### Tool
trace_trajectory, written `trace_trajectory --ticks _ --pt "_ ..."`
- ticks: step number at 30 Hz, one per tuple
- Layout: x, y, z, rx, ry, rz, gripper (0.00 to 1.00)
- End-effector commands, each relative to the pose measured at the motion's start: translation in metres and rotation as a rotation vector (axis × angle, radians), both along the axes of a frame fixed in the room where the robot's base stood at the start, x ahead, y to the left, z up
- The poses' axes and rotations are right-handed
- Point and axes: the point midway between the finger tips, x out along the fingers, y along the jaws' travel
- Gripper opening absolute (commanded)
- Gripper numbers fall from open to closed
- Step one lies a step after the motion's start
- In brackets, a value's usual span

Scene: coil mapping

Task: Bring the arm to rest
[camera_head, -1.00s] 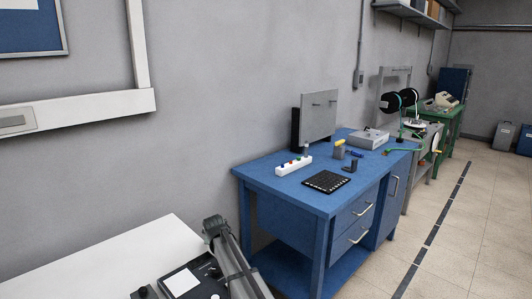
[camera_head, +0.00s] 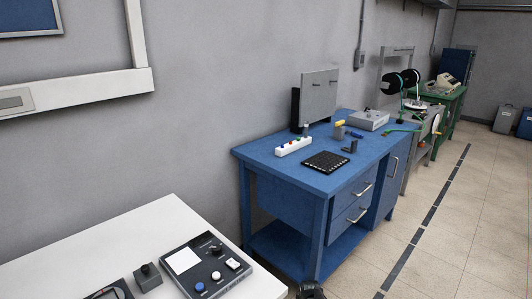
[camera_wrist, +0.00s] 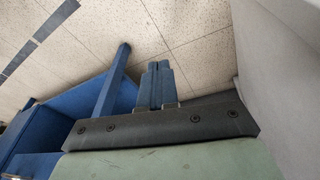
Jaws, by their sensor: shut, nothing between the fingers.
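My gripper (camera_wrist: 157,66) shows in the wrist view with its two blue fingers side by side and shut, nothing between them. The fingers point toward the tiled floor (camera_wrist: 197,50), clear of any object. The blue workbench (camera_wrist: 68,99) shows to their left, with one leg slanting across the picture. In the head view only a small dark part of my arm shows at the bottom edge; the gripper cannot be made out there.
The blue bench (camera_head: 327,181) carries a black keypad (camera_head: 326,162), a white strip with coloured buttons (camera_head: 293,146) and a grey box (camera_head: 367,120). A white table (camera_head: 100,252) with a control panel (camera_head: 207,266) stands at lower left. Floor (camera_head: 472,231) is free at right.

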Motion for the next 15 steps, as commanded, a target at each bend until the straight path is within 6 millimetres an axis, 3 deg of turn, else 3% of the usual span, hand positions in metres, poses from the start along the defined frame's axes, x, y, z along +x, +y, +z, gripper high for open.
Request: trace_trajectory --ticks 1,6,15 --pt "-0.032 -0.002 -0.012 0.002 0.048 -0.024 0.00" --pt "-0.117 -0.008 -0.047 0.004 0.203 -0.113 0.00" --pt "-0.268 -0.016 -0.079 -0.023 0.471 -0.275 0.00"
